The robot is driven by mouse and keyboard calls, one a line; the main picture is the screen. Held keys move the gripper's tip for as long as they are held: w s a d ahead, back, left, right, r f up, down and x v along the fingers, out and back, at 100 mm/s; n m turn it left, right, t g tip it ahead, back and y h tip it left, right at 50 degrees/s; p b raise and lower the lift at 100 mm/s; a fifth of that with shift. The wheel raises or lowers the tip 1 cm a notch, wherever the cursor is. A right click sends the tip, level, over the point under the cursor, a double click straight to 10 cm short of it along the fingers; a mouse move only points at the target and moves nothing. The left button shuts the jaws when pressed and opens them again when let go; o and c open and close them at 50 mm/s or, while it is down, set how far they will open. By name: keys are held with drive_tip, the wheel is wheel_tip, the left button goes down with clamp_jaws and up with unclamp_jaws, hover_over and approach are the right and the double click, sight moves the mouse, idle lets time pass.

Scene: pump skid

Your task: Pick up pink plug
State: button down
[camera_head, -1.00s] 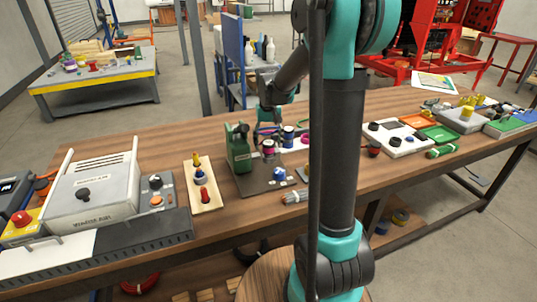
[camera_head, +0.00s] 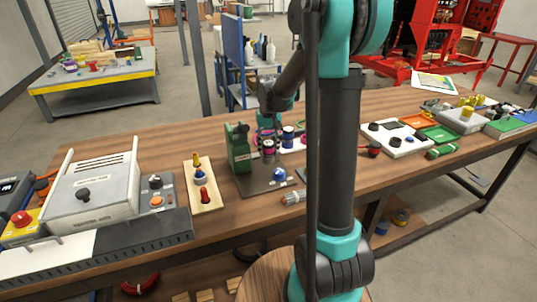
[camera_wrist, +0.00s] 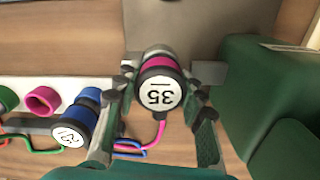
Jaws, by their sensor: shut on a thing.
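The pink plug (camera_wrist: 159,64) has a dark collar and a white end face marked 35, seen upside down in the wrist view. A pink cable runs from it. My gripper (camera_wrist: 159,88) has its fingers on both sides of the plug and is shut on it. In the head view my gripper (camera_head: 268,138) is at the plug (camera_head: 268,144), beside the green pump body (camera_head: 239,147). Whether the plug is clear of its seat cannot be told.
A blue plug (camera_wrist: 78,118) stands close left of my gripper in the wrist view, with an empty pink socket ring (camera_wrist: 42,101) beyond it. The green housing (camera_wrist: 265,90) is close on the right. A clear connector (camera_head: 293,197) lies in front on the bench.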

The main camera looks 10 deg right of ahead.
drive_tip(key=shift+r, duration=0.15)
wheel_tip(320, 180, up, 20)
idle(0.8)
drive_tip(key=shift+f, duration=0.2)
